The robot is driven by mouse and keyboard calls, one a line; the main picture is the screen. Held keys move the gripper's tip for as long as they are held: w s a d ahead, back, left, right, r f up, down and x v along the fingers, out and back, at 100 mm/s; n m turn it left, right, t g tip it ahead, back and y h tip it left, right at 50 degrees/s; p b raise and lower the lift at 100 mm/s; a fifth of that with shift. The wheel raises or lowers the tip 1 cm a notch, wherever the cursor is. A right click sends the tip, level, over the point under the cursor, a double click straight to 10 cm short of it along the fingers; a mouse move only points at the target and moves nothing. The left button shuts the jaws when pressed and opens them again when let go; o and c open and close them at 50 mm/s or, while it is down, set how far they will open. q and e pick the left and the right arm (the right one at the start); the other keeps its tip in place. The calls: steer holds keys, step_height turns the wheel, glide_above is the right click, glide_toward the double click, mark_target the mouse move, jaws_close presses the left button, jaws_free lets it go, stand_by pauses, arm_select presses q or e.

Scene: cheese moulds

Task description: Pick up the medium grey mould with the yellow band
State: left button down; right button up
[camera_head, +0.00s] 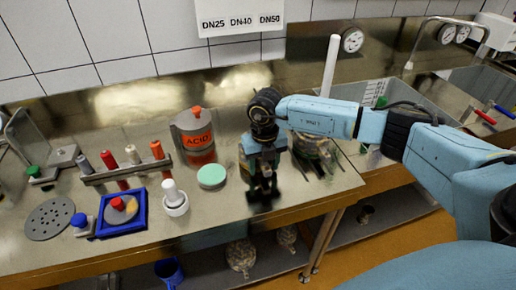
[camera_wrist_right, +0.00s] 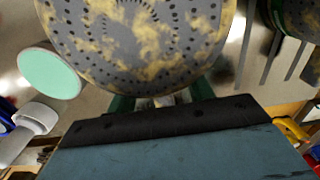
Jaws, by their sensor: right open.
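My right gripper (camera_head: 263,188) points down over the bench front, right of the mint disc. In the right wrist view a round grey perforated mould top with yellowish patches (camera_wrist_right: 140,40) fills the upper middle, right in front of the gripper. It covers most of the green fingers, whose open tips I cannot see clearly. In the head view the gripper hides most of this mould; a sliver with some yellow (camera_head: 243,160) shows at its left. I cannot make out the band or tell whether the fingers touch the mould. My left gripper is not in view.
A mint disc (camera_head: 211,176), a white knobbed pot (camera_head: 175,204) and an orange ACID container (camera_head: 196,140) stand to the left. A blue tray (camera_head: 122,232) and a tube rack (camera_head: 128,173) lie farther left. A dark round item (camera_wrist_right: 300,18) stands close by on the right.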

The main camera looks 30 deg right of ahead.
jaws_close()
steer(key=shift+r, duration=0.15)
stand_by(0.4)
